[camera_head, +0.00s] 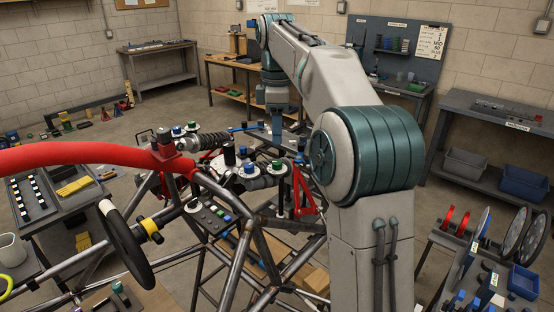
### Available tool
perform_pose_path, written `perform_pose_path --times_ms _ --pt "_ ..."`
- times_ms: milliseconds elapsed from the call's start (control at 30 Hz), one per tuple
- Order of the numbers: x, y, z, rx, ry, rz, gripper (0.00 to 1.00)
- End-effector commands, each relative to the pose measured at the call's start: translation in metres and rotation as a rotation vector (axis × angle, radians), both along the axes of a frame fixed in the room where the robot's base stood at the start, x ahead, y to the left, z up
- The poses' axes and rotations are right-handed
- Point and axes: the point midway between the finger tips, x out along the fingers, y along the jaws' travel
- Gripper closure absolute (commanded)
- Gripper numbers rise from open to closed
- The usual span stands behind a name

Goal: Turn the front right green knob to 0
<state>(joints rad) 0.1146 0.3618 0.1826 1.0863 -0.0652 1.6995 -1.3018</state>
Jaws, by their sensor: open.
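Several small knobs with green or blue caps sit on pale round dials on the tube chassis (240,255) in the middle of the view. One green knob (277,165) stands at the right of this group, on the side nearer me. A blue knob (249,168) is just left of it. The dial markings are too small to read.
A thick red tube (80,157) and a black steering wheel (125,248) are at the left. A dark spring damper (205,141) lies behind the knobs. A red bracket (305,190) stands right of them. Workbenches line the walls. My arm hides part of the right side.

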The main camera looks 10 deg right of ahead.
Motion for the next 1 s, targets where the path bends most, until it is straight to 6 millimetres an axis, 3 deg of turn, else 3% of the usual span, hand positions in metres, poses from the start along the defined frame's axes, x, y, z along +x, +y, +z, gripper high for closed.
perform_pose_path --times_ms 200,400,600,867,900,1000 --pt "0.000 0.000 -0.039 0.000 0.003 -0.001 0.55" --pt "0.000 0.000 -0.066 0.000 0.001 -0.002 0.55" --pt "0.000 0.000 -0.079 0.001 -0.001 -0.002 0.55" --pt "0.000 0.000 -0.080 0.001 -0.001 -0.002 0.55" --pt "0.000 0.000 -0.080 0.001 -0.001 -0.001 0.58" --pt "0.000 0.000 -0.080 0.001 -0.001 -0.001 0.86"
